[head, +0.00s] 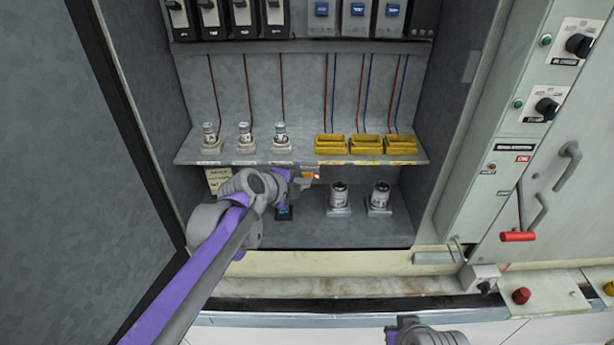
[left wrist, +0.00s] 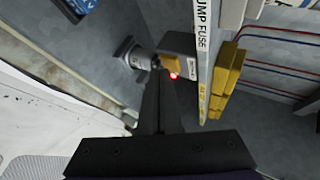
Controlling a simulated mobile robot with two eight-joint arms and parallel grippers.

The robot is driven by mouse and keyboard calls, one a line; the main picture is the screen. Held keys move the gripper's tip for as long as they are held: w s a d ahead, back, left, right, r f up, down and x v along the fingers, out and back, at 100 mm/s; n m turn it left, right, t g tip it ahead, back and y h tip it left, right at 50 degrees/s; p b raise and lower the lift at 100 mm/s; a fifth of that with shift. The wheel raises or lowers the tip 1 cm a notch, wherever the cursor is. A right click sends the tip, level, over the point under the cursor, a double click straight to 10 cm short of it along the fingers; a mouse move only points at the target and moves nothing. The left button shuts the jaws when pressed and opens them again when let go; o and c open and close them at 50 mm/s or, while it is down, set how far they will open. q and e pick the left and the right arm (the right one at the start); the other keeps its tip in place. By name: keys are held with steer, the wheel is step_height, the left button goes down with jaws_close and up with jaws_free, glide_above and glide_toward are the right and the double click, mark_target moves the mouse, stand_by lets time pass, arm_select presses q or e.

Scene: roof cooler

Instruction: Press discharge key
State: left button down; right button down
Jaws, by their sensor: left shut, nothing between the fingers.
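A small box (left wrist: 178,45) with an orange-yellow part and a lit red lamp (left wrist: 173,75) sits under the shelf edge; the lamp also shows in the head view (head: 316,177). No lettering on it is readable, so I cannot tell for sure that it is the discharge key. My left gripper (head: 300,182) reaches into the cabinet below the shelf, its tip close to this box. In the left wrist view its dark fingers (left wrist: 158,95) are together and empty; contact is unclear. My right gripper (head: 405,328) is partly in view at the bottom edge, outside the cabinet.
The shelf (head: 300,158) above carries several white fuses and yellow holders (head: 366,145). Two canisters (head: 339,197) stand on the cabinet floor, right of my left gripper. A blue-topped black block (head: 284,213) lies below it. The open door (head: 70,170) is at left.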

arm_select(q)
steer(key=shift+w, duration=0.4)
arm_select(e)
steer(key=shift+w+r, duration=0.1)
steer(key=shift+r, duration=0.2)
arm_select(q)
steer(key=shift+s, duration=0.15)
stand_by(0.3)
steer(key=shift+s+p, duration=0.35)
steer(key=shift+s, duration=0.3)
arm_select(e)
steer(key=shift+w+r, duration=0.2)
steer(key=shift+r, duration=0.05)
